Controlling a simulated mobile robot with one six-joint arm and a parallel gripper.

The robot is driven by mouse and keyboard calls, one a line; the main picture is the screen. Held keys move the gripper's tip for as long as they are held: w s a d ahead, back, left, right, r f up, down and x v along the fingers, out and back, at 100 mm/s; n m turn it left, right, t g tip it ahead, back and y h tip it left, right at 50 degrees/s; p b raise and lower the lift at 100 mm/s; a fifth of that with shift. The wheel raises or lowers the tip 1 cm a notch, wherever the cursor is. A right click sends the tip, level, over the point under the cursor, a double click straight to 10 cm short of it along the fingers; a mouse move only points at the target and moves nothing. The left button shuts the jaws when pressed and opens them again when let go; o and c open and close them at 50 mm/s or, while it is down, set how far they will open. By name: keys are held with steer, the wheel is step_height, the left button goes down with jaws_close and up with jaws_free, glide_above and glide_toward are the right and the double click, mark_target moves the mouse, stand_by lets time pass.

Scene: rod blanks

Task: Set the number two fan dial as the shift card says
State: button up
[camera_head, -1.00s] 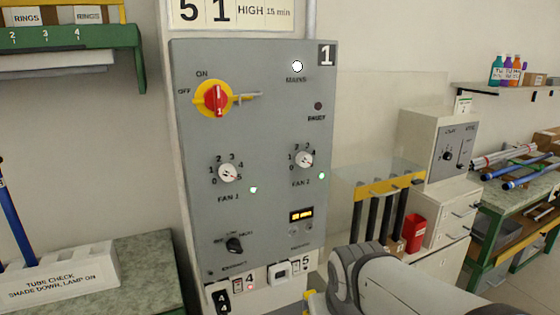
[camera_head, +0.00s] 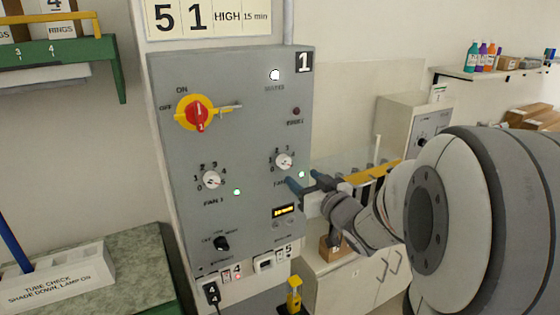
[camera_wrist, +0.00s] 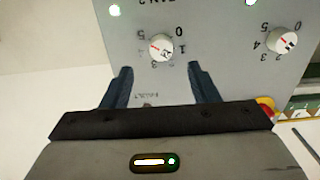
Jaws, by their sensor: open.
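The number two fan dial (camera_head: 284,161) is a white round knob on the right of the grey panel (camera_head: 250,120). In the wrist view the same dial (camera_wrist: 160,47) appears upside down between my fingers. Its red mark seems to lie on the side of the 4; the exact setting is hard to read. My gripper (camera_head: 303,180) is open and empty, below and right of the dial in the head view, apart from it. Its two dark blue fingers also show in the wrist view (camera_wrist: 159,72). The card (camera_head: 207,18) above the panel reads 5, 1, HIGH, 15 min.
The fan 1 dial (camera_head: 212,180) is to the left. A red-yellow mains switch (camera_head: 197,113) sits above, with a black selector (camera_head: 221,243) below. Green lamps glow beside both fan dials. A yellow post (camera_head: 294,295) stands below the panel. Bottles (camera_head: 482,56) stand on the right shelf.

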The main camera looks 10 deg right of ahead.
mark_target(286, 165)
steer(key=p+x, duration=0.2)
steer(key=x, duration=0.5)
steer(key=shift+w+a, duration=0.15)
steer(key=shift+w, duration=0.2)
steer(key=c, duration=1)
steer(key=shift+o, duration=0.2)
steer(key=shift+f+b, duration=0.1)
steer(key=shift+b, duration=0.5)
